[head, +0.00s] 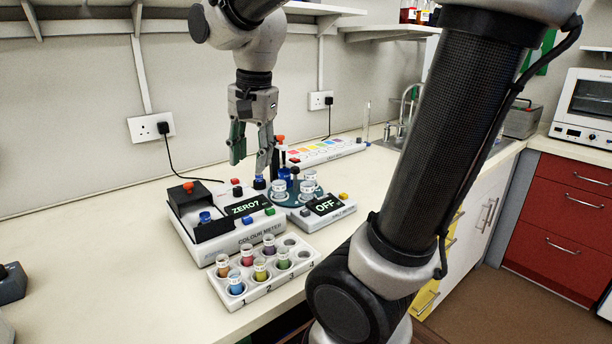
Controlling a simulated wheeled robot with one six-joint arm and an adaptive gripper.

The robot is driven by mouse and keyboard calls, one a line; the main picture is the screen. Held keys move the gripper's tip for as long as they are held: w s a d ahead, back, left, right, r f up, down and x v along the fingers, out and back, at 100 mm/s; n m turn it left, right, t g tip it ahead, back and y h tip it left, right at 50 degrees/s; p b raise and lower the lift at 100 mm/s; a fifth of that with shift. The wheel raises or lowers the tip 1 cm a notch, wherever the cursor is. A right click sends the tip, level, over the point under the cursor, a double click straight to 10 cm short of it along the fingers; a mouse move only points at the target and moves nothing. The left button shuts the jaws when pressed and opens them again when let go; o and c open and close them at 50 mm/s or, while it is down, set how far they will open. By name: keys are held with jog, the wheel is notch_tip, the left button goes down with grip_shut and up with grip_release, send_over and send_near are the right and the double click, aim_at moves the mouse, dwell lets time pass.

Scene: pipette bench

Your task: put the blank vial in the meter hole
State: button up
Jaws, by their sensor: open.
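The colour meter (240,236) stands on the bench, its display reading "ZERO?". Its dark cover with an orange knob (188,187) appears raised or slid back. A small blue-topped item (205,217) sits in the dark bay at the meter's left, where the meter hole appears to be. It may be the blank vial, but it is too small to tell. My gripper (249,163) is open, pointing down above the back of the meter, with nothing visible between its fingers. It is apart from the blue-topped item.
A white rack (258,292) in front holds several coloured vials, with empty holes at its right. A colour-chart strip (325,151) lies behind.

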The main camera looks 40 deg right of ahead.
jog(key=s+d+f+n+t, duration=0.2)
jog(key=s+d+n, duration=0.4)
jog(key=s+n, duration=0.5)
jog(key=shift+s+f, duration=0.3)
jog(key=shift+s, duration=0.05)
